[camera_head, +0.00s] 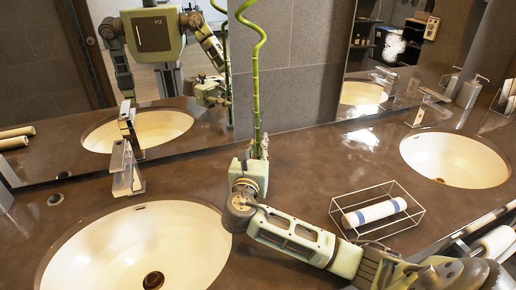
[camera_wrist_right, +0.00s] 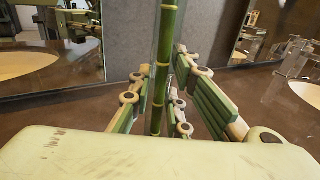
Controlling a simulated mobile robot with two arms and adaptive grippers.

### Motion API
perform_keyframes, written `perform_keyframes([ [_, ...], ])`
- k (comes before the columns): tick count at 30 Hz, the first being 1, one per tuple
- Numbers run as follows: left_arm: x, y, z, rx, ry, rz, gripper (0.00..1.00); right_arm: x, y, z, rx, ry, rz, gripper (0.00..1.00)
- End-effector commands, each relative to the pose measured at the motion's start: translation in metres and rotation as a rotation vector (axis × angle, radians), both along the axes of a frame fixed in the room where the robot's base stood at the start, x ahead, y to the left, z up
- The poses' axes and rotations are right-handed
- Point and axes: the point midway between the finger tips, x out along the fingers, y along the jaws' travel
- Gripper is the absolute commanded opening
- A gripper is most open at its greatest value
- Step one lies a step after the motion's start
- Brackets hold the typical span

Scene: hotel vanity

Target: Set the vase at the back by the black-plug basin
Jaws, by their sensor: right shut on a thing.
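The vase shows as a clear, hard-to-see glass tube (camera_wrist_right: 155,45) around a green bamboo stalk (camera_head: 256,90) in the wrist view. The stalk stands nearly upright and curls at the top. My right gripper (camera_head: 256,158) is shut around the vase, between the two basins near the mirror; its fingers hide the lower part, so I cannot tell whether the base touches the counter. My left gripper is out of view.
Chrome taps (camera_head: 125,170) and (camera_head: 425,107) stand behind the basins. The mirror (camera_head: 60,110) borders the counter.

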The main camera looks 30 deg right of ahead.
Motion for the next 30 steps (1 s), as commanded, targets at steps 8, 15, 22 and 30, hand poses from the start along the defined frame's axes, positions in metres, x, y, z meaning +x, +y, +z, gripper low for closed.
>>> perform_keyframes([
  [8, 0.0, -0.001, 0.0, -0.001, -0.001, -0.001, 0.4, 0.0, 0.0, -0.002, 0.0, 0.0, 0.0, 0.3],
  [15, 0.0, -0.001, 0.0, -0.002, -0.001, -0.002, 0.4, 0.0, 0.0, -0.002, 0.0, 0.0, 0.0, 0.35],
  [22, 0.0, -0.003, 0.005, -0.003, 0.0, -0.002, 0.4, -0.003, 0.003, 0.002, 0.0, 0.001, 0.0, 0.35],
  [30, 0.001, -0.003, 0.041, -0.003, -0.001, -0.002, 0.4, -0.037, 0.035, 0.007, 0.002, 0.004, 0.003, 0.35],
])
